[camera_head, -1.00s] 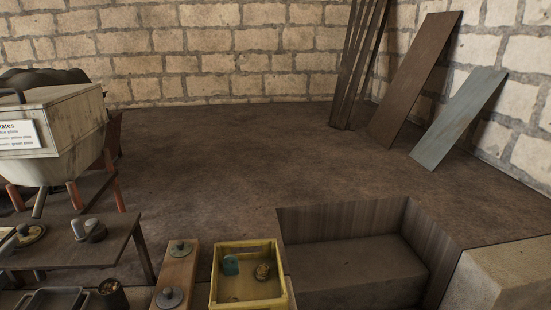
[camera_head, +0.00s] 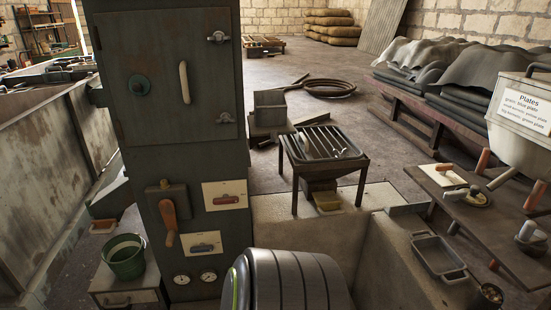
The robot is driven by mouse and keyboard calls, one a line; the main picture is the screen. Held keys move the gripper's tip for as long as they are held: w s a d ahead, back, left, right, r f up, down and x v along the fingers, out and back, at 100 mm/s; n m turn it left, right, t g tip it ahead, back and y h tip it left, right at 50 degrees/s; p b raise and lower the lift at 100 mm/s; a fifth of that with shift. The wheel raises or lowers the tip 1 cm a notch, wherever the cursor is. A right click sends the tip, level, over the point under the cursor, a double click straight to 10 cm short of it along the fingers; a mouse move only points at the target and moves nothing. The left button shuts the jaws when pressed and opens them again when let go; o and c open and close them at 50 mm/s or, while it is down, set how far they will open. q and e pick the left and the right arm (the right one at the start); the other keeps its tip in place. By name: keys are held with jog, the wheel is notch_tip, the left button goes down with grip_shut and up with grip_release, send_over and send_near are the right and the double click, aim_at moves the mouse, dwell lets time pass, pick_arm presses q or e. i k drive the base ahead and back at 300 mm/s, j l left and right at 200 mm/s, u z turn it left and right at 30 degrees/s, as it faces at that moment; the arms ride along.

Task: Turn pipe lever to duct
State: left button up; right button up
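A lever with an orange handle (camera_head: 169,216) is mounted on the front of a tall grey-green cabinet (camera_head: 188,105). The handle hangs down, tilted slightly, from a dark mounting block. I cannot tell which part is the duct. Neither of my grippers is in view.
A dark ribbed drum (camera_head: 300,285) stands in front at the bottom. A green bucket (camera_head: 124,258) sits left of the cabinet. A dark tray table (camera_head: 322,150) stands behind, and a workbench with a metal tray (camera_head: 438,256) is at right.

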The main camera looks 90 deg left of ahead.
aim_at(201, 248)
jog(key=u, duration=3.4)
